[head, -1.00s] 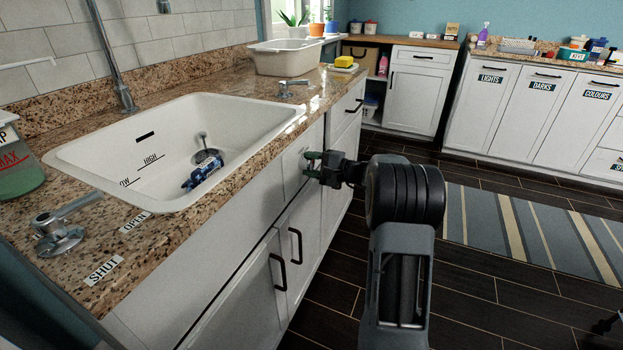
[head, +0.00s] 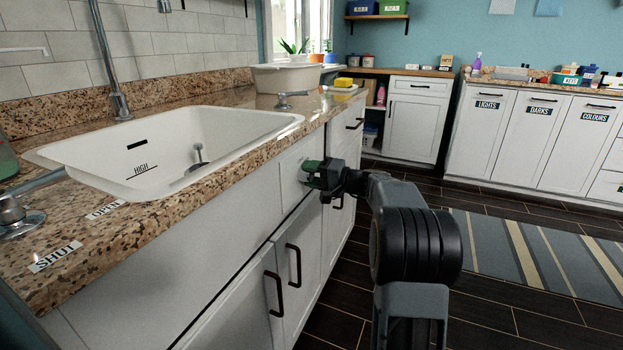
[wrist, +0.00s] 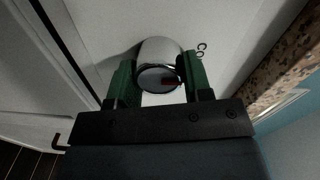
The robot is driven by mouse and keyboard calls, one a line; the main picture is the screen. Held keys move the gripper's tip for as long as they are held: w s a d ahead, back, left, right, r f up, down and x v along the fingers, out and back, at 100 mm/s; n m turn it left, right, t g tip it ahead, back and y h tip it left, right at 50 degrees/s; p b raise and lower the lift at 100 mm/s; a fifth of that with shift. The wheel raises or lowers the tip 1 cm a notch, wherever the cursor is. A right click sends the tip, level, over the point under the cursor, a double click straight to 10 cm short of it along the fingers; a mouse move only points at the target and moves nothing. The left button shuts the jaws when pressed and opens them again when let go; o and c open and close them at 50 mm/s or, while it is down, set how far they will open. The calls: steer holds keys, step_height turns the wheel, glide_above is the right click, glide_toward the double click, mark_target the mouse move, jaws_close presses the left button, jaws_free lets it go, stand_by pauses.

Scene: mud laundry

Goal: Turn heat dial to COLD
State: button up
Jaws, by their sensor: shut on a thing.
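The heat dial (wrist: 158,78) is a round, shiny metal knob with a small red mark on its face, on the white cabinet front below the counter. My gripper (head: 312,173) is at that cabinet front, right of the sink. In the wrist view my gripper (wrist: 160,85) has its green fingers on either side of the dial, shut on it. Part of a label, reading "CO", shows beside the dial; the rest is cut off or hidden. In the head view the dial is hidden behind the fingers.
The speckled counter edge (head: 250,150) runs just above my gripper. Cabinet handles (head: 294,263) stick out below. The dark floor (head: 495,240) to the right is open, with a striped rug (head: 540,250).

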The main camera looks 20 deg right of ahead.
stand_by(0.3)
steer(key=o, duration=0.9)
steer(key=shift+d, duration=0.15)
steer(key=p+v, duration=0.3)
steer(key=v, duration=1)
steer(key=shift+s+d+p, duration=0.2)
steer(key=shift+s+p, duration=0.1)
steer(key=shift+p, duration=0.05)
steer(key=s+a+r+n+g+h+p, duration=0.1)
steer(key=s+a+r+g+h+p, duration=0.1)
steer(key=s+a+r+g+p, duration=0.5)
steer(key=a+r+n+g+h+p, duration=0.15)
steer(key=a+r+p, duration=0.35)
steer(key=a+p, duration=0.6)
steer(key=s+a+r+n+h+p, duration=0.1)
steer(key=s+r+h+p, duration=0.1)
steer(key=s+r+p, duration=0.2)
steer(key=s+a+r+n+h+p, duration=0.1)
steer(key=s+r+n+h+p, duration=0.1)
steer(key=s+r+p, duration=0.3)
steer(key=s+a+r+n+g+h+p, duration=0.1)
steer(key=s+r+h+p, duration=0.3)
steer(key=p, duration=0.6)
steer(key=shift+s+a+r+n, duration=0.2)
steer(key=shift+a+n, duration=0.15)
steer(key=shift+n, duration=0.1)
